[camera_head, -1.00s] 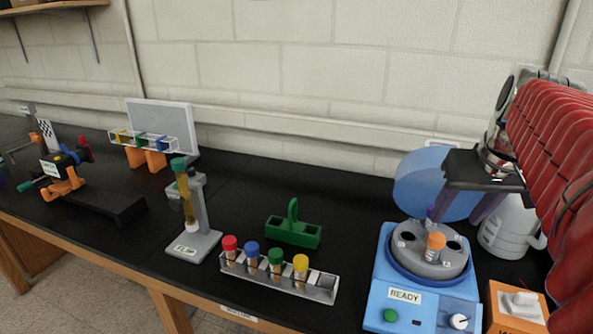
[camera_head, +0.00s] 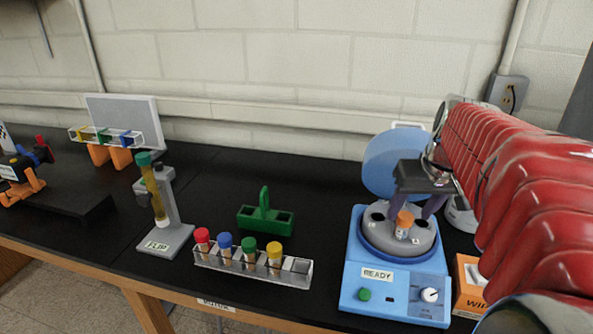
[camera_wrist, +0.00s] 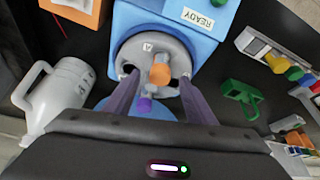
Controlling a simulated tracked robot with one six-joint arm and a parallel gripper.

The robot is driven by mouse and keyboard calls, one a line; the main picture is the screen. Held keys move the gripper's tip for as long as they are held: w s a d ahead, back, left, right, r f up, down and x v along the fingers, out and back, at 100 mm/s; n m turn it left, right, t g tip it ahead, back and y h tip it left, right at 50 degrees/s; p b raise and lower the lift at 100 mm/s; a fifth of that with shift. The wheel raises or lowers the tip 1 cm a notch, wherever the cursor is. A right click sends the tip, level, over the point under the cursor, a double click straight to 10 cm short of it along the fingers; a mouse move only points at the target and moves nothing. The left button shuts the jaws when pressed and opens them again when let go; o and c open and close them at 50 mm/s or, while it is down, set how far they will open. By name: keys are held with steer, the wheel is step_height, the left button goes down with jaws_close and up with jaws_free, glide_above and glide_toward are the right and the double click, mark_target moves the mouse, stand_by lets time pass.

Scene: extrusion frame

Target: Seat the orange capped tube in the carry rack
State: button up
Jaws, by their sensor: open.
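The orange capped tube (camera_head: 403,224) stands in the grey rotor of the blue centrifuge, its cap and upper body showing. My gripper (camera_head: 412,212) is open and reaches down over the rotor, its purple fingers either side of the orange cap in the picture. In the wrist view, the orange cap (camera_wrist: 160,74) lies between the open fingertips (camera_wrist: 160,80); I cannot tell whether they touch it. The green rack with an upright handle (camera_head: 265,218), seemingly the carry rack, stands on the bench left of the centrifuge and shows in the wrist view (camera_wrist: 240,93).
The centrifuge's blue lid (camera_head: 388,160) stands open behind the rotor. A clear rack (camera_head: 290,276) holds several capped tubes at the front. The FLIP stand (camera_head: 175,232) is further left. A grey jug (camera_wrist: 62,95) stands nearby.

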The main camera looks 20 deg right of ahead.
mark_target(406, 216)
steer(key=shift+x, duration=2.35)
steer(key=shift+w+r, duration=0.1)
steer(key=shift+c, duration=0.5)
steer(key=c, duration=1)
step_height(406, 216, up, 10)
